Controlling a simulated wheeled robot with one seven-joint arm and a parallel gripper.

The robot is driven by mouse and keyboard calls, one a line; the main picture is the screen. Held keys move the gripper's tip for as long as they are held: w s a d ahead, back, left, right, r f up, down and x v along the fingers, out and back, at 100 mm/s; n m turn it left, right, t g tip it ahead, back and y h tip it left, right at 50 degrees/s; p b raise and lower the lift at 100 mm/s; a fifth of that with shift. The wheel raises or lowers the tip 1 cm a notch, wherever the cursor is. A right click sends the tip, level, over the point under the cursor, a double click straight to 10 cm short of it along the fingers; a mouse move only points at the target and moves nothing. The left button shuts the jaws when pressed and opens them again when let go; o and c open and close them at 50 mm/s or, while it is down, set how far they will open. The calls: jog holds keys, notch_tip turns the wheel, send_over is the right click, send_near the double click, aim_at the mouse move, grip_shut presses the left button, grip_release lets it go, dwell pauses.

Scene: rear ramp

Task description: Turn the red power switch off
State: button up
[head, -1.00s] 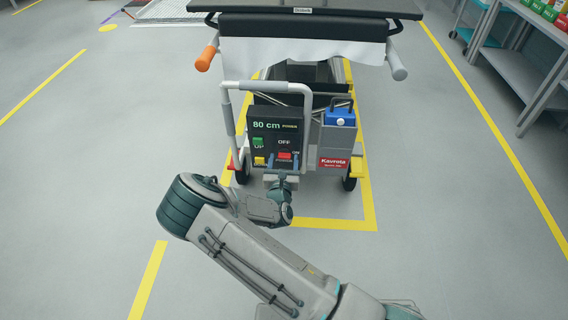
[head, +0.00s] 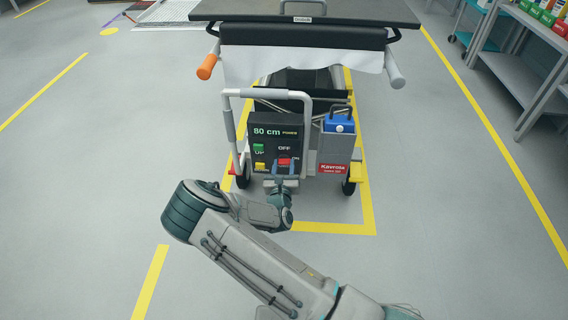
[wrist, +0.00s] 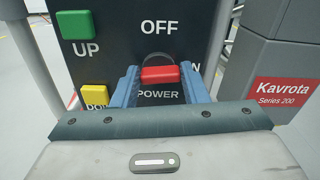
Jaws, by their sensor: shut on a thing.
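The red power switch (wrist: 160,74) sits on the dark control panel (head: 262,130) of the cart. It also shows in the head view (head: 284,161). Its red bar lies level, with OFF printed above it and POWER below. To its right only the end of a label, an N, shows. My gripper (wrist: 161,80) is shut on the switch, with one blue finger at each end of the red bar. In the head view my gripper (head: 284,168) reaches the panel from the front and covers its lower edge.
A green UP button (wrist: 75,24) and a yellow button (wrist: 95,97) sit left of the switch. A grey box marked Kavrota (head: 333,155) stands right of the panel, with a blue container (head: 339,123) in it. A grey tube frame (head: 228,120) surrounds the panel.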

jog(key=n+p, duration=0.1)
jog(key=p, duration=0.1)
jog(key=n+p, duration=0.2)
jog(key=shift+r, duration=0.25)
jog(key=n+p, duration=0.3)
jog(key=n, duration=0.2)
jog(key=shift+a+f+p, duration=0.15)
jog(key=shift+p, duration=0.2)
jog(key=n+p, duration=0.1)
jog(key=n, duration=0.3)
jog(key=shift+f+p, duration=0.15)
jog(key=shift+p, duration=0.2)
jog(key=shift+f+n+p, duration=0.15)
jog(key=shift+n+p, duration=0.2)
jog(key=shift+n, duration=1.85)
jog(key=o, duration=1)
jog(key=shift+a, duration=0.1)
jog(key=shift+s, duration=0.1)
